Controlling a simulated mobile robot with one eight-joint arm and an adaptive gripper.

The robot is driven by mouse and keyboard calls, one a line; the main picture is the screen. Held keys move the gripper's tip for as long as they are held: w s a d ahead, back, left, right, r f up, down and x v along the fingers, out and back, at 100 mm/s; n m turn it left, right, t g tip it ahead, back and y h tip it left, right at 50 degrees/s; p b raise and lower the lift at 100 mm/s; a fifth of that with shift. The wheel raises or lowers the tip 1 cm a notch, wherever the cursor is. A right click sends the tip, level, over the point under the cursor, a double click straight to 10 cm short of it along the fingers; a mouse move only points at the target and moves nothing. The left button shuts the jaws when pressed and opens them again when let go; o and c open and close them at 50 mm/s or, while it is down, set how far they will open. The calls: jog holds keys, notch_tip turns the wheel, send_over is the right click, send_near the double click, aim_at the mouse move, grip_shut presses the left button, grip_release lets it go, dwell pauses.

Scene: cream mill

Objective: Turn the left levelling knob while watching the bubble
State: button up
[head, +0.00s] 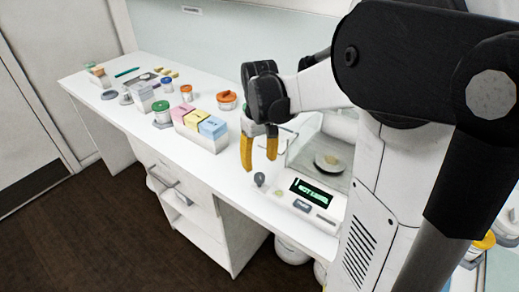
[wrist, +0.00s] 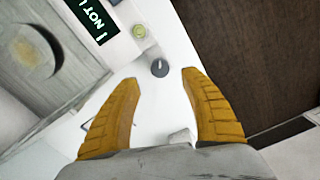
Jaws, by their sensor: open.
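The balance (head: 325,217) stands on the white bench, its display (head: 311,193) reading "NOT LEVEL". The left levelling knob (head: 259,179) is a small dark grey round knob at the balance's front left corner. In the wrist view the knob (wrist: 160,68) lies between and just beyond the fingertips, with a pale mark on top. The round yellow-green bubble level (wrist: 139,31) is beside it on the casing; the bubble's exact position is too small to tell. My gripper (head: 259,167) is open and empty, its yellow fingers pointing down above the knob, apart from it.
A glass draft shield surrounds the weighing pan (head: 330,163) right of my gripper. A holder with pink, yellow and blue boxes (head: 213,127) and an orange-lidded jar (head: 227,99) stand to the left. The bench's front edge is close to the knob.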

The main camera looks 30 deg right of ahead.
aim_at(259, 176)
jog(key=shift+r, duration=2.4)
jog(key=s+a+t, duration=0.7)
jog(key=s+a, duration=0.3)
jog(key=a, duration=0.3)
jog(key=shift+s+a+r, duration=0.25)
jog(key=shift+s+r, duration=0.1)
jog(key=shift+r, duration=0.1)
